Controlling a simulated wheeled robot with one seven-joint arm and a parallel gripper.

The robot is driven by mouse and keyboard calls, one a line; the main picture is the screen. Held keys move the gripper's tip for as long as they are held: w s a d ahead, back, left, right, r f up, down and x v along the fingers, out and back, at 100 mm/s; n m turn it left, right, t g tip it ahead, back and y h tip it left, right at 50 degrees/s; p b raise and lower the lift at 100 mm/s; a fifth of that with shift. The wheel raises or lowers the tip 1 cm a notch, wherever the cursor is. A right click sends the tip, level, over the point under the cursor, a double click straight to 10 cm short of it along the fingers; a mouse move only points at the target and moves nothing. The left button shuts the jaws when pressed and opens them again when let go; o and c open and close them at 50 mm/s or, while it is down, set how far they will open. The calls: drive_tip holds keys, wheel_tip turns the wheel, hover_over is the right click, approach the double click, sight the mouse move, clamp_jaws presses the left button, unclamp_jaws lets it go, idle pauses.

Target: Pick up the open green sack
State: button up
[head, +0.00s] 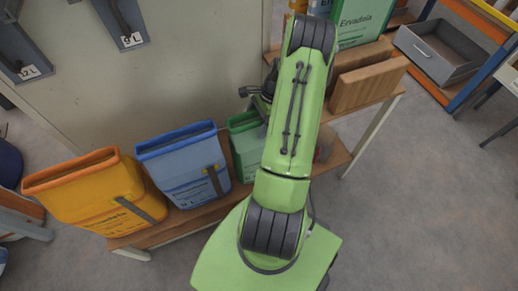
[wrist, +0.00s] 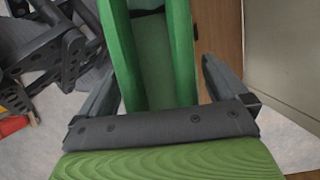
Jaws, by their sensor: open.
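The open green sack (head: 246,150) stands on the low wooden bench, right of the blue sack. My green arm covers much of it in the head view. In the wrist view the green sack (wrist: 121,45) fills the middle, with its long green walls and paler inside showing. My gripper (wrist: 160,80) is open, with one dark finger to the left of the sack and one to the right. Gaps show between the fingers and the sack walls. In the head view the fingers are hidden behind my arm.
An open blue sack (head: 184,165) and an open orange sack (head: 92,195) stand left on the bench (head: 205,214). Brown blocks (head: 365,78) and a printed green package (head: 362,22) sit at upper right. A pale panel (head: 170,70) rises behind.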

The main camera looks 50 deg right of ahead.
drive_tip(key=shift+c, duration=0.3)
drive_tip(key=c, duration=1.3)
wheel_tip(320, 180, up, 10)
drive_tip(key=p, duration=0.2)
drive_tip(key=shift+r+p, duration=0.25)
drive_tip(key=shift+p, duration=0.1)
